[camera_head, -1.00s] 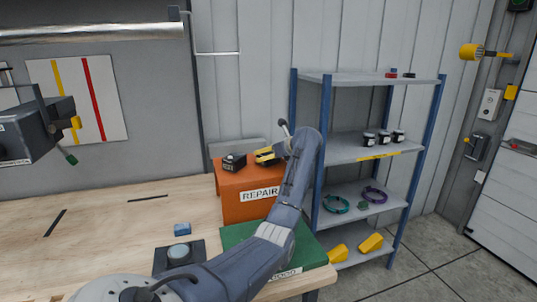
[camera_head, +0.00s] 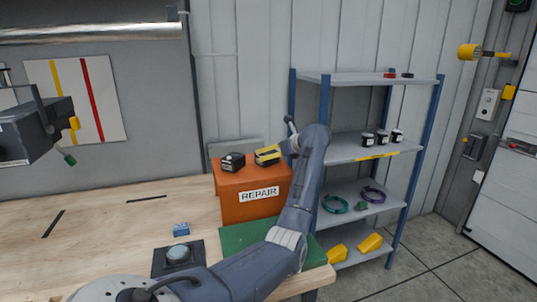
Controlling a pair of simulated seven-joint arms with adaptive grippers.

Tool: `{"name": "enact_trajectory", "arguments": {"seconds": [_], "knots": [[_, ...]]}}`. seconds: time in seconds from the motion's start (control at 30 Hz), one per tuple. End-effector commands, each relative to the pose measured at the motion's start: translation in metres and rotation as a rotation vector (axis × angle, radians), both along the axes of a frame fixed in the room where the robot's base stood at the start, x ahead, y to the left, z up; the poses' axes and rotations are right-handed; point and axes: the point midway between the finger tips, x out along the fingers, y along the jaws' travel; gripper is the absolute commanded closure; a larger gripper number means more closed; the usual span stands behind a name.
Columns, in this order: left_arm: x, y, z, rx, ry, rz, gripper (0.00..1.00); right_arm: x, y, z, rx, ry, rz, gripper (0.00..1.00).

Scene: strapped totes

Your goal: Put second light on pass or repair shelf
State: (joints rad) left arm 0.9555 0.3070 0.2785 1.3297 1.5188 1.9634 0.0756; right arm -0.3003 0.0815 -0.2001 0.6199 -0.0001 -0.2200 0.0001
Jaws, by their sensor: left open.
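The orange repair shelf (camera_head: 230,205) stands at the back of the bench, its front labelled REPAIR. A small dark light (camera_head: 233,161) sits on its top at the left. A second light with a yellow top (camera_head: 268,154) sits beside it at the right. My left gripper (camera_head: 284,152) is open, close to the right end of the yellow-topped light; my arm partly hides it, and I cannot tell whether they touch. A green surface (camera_head: 240,237) lies in front of the orange shelf, partly covered by my left arm. My right gripper is not in view.
A blue-post rack (camera_head: 350,150) with black jars, rings and yellow parts stands at the right, close to my arm's bend. A small blue block (camera_head: 181,229) and a dark pad with a round button (camera_head: 179,254) lie on the bench. The bench's left (camera_head: 100,225) is mostly clear.

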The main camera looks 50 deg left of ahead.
Motion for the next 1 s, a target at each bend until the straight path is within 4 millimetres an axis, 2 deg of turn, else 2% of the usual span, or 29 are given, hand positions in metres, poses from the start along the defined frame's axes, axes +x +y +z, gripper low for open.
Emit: {"name": "enact_trajectory", "arguments": {"seconds": [0.03, 0.2, 0.43, 0.63, 1.0], "knots": [[0.001, -0.010, 0.004, -0.002, -0.005, -0.002, 0.02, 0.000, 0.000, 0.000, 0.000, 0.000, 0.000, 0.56], [0.001, -0.035, 0.018, -0.002, -0.003, -0.002, 0.02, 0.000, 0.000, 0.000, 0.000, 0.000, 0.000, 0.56], [0.000, -0.058, 0.031, 0.000, 0.000, -0.001, 0.02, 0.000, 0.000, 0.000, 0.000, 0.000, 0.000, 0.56], [-0.001, -0.067, 0.037, 0.001, 0.000, 0.001, 0.02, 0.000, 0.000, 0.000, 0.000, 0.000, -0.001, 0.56], [-0.001, -0.068, 0.037, 0.001, 0.000, 0.001, 0.02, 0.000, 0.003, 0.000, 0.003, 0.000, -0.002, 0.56]]}}
